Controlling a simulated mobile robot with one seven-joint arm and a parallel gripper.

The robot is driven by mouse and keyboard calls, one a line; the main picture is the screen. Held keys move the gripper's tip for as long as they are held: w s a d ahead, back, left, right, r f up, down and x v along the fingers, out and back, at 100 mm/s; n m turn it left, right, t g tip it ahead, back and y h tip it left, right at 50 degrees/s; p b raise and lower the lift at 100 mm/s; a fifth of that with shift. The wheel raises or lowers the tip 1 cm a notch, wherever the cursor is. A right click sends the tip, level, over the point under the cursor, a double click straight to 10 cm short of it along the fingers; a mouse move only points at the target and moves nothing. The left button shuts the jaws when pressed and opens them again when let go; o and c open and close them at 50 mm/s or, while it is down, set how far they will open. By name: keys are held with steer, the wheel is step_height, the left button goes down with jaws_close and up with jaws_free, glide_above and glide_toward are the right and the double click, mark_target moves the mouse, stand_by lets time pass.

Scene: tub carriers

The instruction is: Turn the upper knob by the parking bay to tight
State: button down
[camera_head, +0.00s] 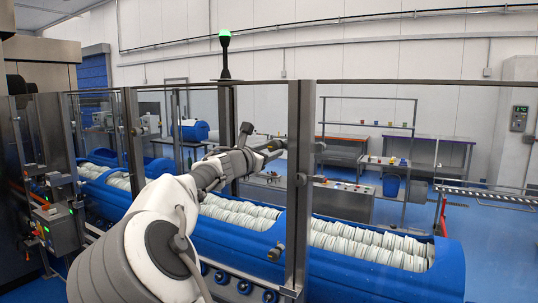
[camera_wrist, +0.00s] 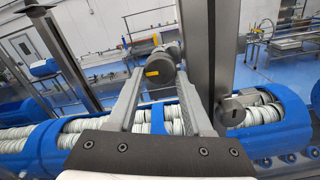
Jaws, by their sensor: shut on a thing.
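The upper knob (camera_wrist: 162,68) is dark grey and round, with a yellow mark on its face. In the wrist view it sits between the fingertips of my gripper (camera_wrist: 160,62), which is shut on it from both sides. In the head view my gripper (camera_head: 268,147) reaches the left side of the steel post (camera_head: 298,200) near its upper part, and the knob is mostly hidden there. I cannot read the knob's setting.
Glass panels and steel posts stand in front of long blue tubs (camera_head: 375,268) full of pale discs. A dark round fitting (camera_wrist: 232,112) sits on the post right of my fingers. Open blue floor lies at the right.

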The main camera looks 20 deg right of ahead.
steer(key=m+b, duration=0.3)
steer(key=shift+f, duration=0.25)
steer(key=m+b, duration=0.5)
steer(key=shift+w+r+m+b, duration=0.1)
steer(key=shift+r+m+b, duration=0.05)
steer(key=shift+m+b, duration=0.2)
steer(key=m+b, duration=0.3)
steer(key=m, duration=0.1)
steer(key=shift+a+r+m, duration=0.1)
steer(key=shift+r+m, duration=0.05)
steer(key=shift+m, duration=0.1)
steer(key=shift+r+m+b, duration=0.15)
steer(key=shift+m+b, duration=0.5)
steer(key=shift+m, duration=0.45)
steer(key=shift+r+m+b, duration=0.1)
steer(key=shift+m+b, duration=0.5)
steer(key=shift+m, duration=0.5)
steer(key=shift+c, duration=1.5)
jaws_free()
